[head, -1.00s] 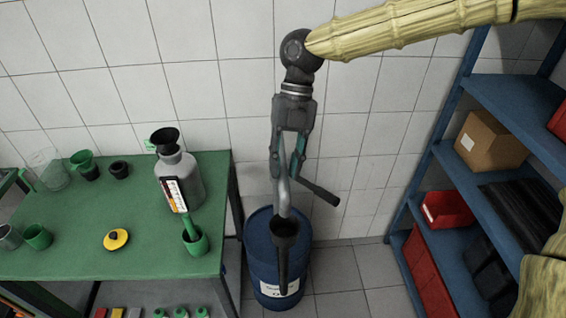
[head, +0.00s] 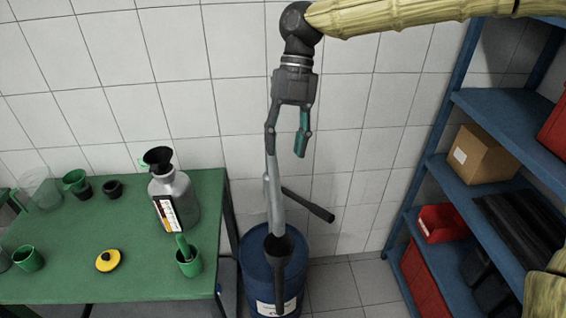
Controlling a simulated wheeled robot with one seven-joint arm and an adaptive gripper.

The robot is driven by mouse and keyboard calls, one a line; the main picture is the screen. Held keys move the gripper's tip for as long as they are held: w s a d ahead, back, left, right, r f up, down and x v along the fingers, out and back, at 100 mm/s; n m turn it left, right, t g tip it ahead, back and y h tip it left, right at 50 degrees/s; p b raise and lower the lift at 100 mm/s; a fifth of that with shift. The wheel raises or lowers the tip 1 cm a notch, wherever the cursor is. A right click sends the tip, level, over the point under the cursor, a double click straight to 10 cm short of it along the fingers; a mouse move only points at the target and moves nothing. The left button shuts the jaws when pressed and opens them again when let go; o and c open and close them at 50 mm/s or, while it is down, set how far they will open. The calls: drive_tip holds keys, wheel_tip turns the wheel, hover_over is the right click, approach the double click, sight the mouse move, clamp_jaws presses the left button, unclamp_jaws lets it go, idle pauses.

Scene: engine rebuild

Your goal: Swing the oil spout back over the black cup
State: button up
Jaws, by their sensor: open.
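The grey oil spout (head: 273,195) stands above the blue drum (head: 262,279), its lower end at the mouth of a black cup-shaped piece (head: 278,247) at the drum top. I cannot tell whether the tip is over or inside the mouth. A black lever (head: 308,205) sticks out to the right of the spout. My gripper (head: 287,150) is open above the drum, pointing down. Its left finger overlaps the spout's upper end in the picture; touching or apart is unclear. The right finger is clear of the spout.
The green table (head: 65,285) at left holds a grey bottle with a black funnel (head: 175,195), a small black cup (head: 113,190), green cups (head: 189,262) and a yellow cap (head: 108,260). A blue shelf (head: 500,115) stands at right. Floor right of the drum is clear.

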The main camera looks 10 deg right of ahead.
drive_tip(key=shift+v, duration=1.6)
drive_tip(key=shift+d, duration=0.15)
